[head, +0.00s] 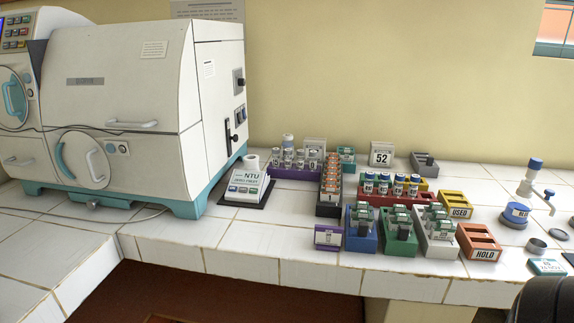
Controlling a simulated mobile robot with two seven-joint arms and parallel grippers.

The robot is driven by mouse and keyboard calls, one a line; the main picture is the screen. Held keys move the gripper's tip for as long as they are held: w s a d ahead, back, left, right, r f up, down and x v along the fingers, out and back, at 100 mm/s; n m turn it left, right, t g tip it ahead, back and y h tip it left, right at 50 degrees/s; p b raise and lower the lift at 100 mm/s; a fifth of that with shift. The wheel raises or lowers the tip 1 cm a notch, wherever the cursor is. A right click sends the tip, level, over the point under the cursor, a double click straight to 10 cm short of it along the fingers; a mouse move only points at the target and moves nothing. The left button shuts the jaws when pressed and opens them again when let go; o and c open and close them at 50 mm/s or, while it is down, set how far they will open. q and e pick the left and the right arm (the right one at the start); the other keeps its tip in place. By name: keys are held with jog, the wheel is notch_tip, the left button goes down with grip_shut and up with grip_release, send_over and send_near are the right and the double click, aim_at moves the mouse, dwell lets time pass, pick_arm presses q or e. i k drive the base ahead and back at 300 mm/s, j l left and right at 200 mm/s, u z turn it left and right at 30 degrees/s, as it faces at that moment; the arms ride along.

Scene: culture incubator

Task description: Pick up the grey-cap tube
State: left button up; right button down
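Several small tubes or vials with pale grey-white caps (288,157) stand upright in a purple rack (283,173) at the back of the white tiled bench. At this size I cannot tell for certain which one is the grey-cap tube. Tubes with blue caps (384,184) stand in a red rack (370,200) to the right. Neither of my grippers can be made out in the head view. A dark rounded shape (543,302) cuts into the bottom right corner, and I cannot tell what it is.
A large cream incubator (135,100) fills the left. An NTU meter (246,184) stands beside it. The front tiles (190,240) left of the racks are clear.

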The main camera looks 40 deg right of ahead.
aim_at(313, 153)
jog(key=z, duration=1.45)
jog(key=i+j+z, duration=0.2)
jog(key=j, duration=0.15)
jog(key=j+z, duration=0.15)
jog(key=j, duration=0.15)
